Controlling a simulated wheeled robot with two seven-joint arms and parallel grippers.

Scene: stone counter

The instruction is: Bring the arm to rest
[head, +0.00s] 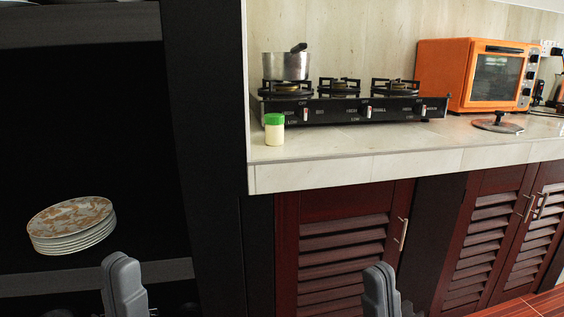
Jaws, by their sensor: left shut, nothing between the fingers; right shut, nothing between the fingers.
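My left gripper (123,285) shows at the bottom edge, left of the middle, in front of the dark shelf unit. It is shut and empty. My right gripper (380,290) shows at the bottom edge, right of the middle, in front of the red-brown louvred cabinet doors. It is shut and empty too. Both point upward in the picture and look apart from everything around them. The rest of both arms is cut off by the lower edge.
A stack of plates (72,226) sits on the dark shelf at left. The stone counter (350,148) holds a green-lidded jar (274,130), a black gas stove (345,108), a pot (286,66), an orange oven (450,75) and a lid (497,124). Cabinet doors (340,250) stand below.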

